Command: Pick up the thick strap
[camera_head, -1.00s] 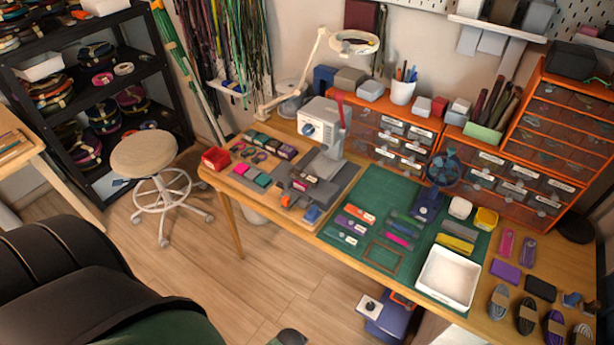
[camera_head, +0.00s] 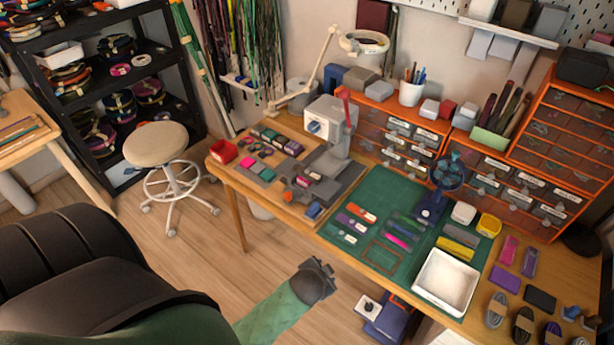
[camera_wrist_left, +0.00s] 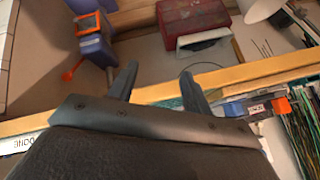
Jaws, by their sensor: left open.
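Several straps lie on the worktable, and I cannot tell which is the thick strap. A yellow strap (camera_head: 454,246) and a grey strap (camera_head: 461,234) lie on the right part of the green mat (camera_head: 400,263). Orange (camera_head: 361,213), purple (camera_head: 351,221) and magenta (camera_head: 398,240) strips lie further left on it. Rolled or bundled cords, one grey (camera_head: 496,310) and one black (camera_head: 523,325), are at the lower right. My left gripper (camera_head: 322,267) is in front of the table's front edge, apart from the straps. Its fingers are open and empty in the left wrist view (camera_wrist_left: 158,78). My right gripper is out of view.
A white tray (camera_head: 446,282) sits on the mat's front right. A small blue fan (camera_head: 449,172) and a white press-like machine (camera_head: 325,125) stand behind. A red bin (camera_head: 223,152) is at the table's left end. A stool (camera_head: 156,145) stands on open floor.

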